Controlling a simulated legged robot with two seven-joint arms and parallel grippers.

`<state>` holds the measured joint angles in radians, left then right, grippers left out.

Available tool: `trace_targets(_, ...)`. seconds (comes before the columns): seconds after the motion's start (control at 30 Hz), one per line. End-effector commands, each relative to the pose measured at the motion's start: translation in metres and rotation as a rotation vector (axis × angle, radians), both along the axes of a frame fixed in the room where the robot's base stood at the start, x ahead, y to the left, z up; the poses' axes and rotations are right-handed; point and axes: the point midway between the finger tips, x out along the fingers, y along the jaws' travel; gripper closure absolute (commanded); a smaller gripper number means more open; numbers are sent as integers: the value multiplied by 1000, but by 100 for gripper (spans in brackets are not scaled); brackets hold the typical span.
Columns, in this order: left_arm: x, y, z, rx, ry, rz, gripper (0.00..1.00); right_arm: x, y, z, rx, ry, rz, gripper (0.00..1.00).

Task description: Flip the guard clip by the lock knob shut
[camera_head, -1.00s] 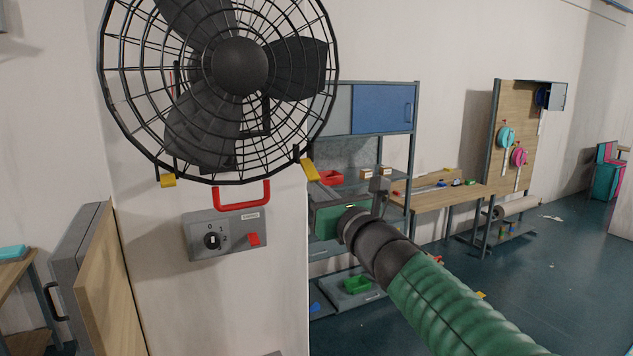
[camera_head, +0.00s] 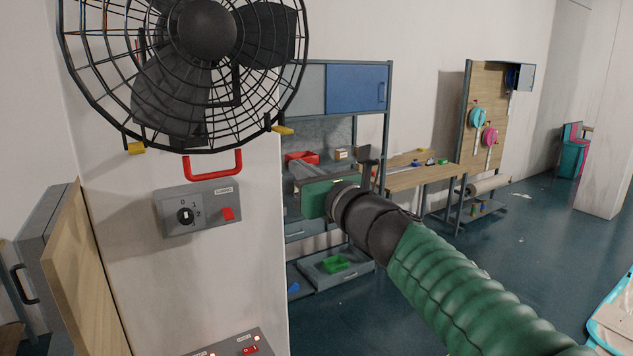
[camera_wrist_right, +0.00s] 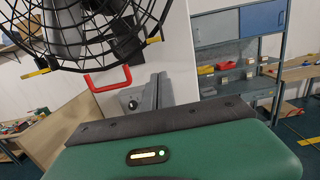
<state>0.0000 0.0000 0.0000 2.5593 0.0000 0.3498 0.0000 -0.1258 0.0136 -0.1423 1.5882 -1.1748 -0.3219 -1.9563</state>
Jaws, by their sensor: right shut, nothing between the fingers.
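The caged fan (camera_head: 205,32) hangs on the wall column at upper left. Two yellow clips show at its guard's lower edge, a left clip (camera_head: 136,148) and a right clip (camera_head: 283,130); both also show in the wrist view, left (camera_wrist_right: 36,73) and right (camera_wrist_right: 154,40). I cannot make out which has the lock knob beside it, nor whether either is open. My right gripper (camera_head: 302,170) is right of and below the right clip, apart from it. Its grey fingers (camera_wrist_right: 155,95) are shut and empty. My left gripper is out of view.
A red handle (camera_head: 200,166) sits below the fan, above a grey switch box (camera_head: 197,222) with a dial and red switch. A lit panel (camera_head: 232,345) shows at the bottom. Shelving (camera_head: 372,145) and a workbench (camera_head: 420,178) stand behind my right arm.

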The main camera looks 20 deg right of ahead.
Motion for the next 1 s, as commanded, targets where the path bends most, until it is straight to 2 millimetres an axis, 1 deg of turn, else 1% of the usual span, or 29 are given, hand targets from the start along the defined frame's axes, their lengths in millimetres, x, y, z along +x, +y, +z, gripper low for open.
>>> trace_targets(0.03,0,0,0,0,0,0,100,-11,-4,5,-1,-1,-1,100)
trace_targets(0.1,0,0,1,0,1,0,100,-25,-8,11,-1,-1,-1,100)
trace_targets(0.2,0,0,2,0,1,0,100,-39,-12,16,0,1,-1,100)
trace_targets(0.3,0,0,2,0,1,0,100,-48,-15,18,-1,4,-1,100)
trace_targets(0.4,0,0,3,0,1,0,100,-52,-16,19,0,4,-1,100)
trace_targets(0.67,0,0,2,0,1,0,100,-52,-16,19,1,4,-1,100)
trace_targets(0.73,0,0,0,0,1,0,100,-51,-17,10,32,23,-5,100)
trace_targets(0.77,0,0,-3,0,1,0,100,-49,-19,1,68,43,-10,100)
trace_targets(0.83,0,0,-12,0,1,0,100,-43,-25,-34,217,122,-37,100)
trace_targets(0.87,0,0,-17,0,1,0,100,-39,-30,-55,309,171,-57,100)
trace_targets(0.9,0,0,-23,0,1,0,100,-36,-36,-88,449,242,-92,100)
trace_targets(0.97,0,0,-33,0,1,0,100,-34,-47,-142,681,354,-163,100)
trace_targets(1.0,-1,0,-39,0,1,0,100,-35,-53,-179,839,424,-220,100)
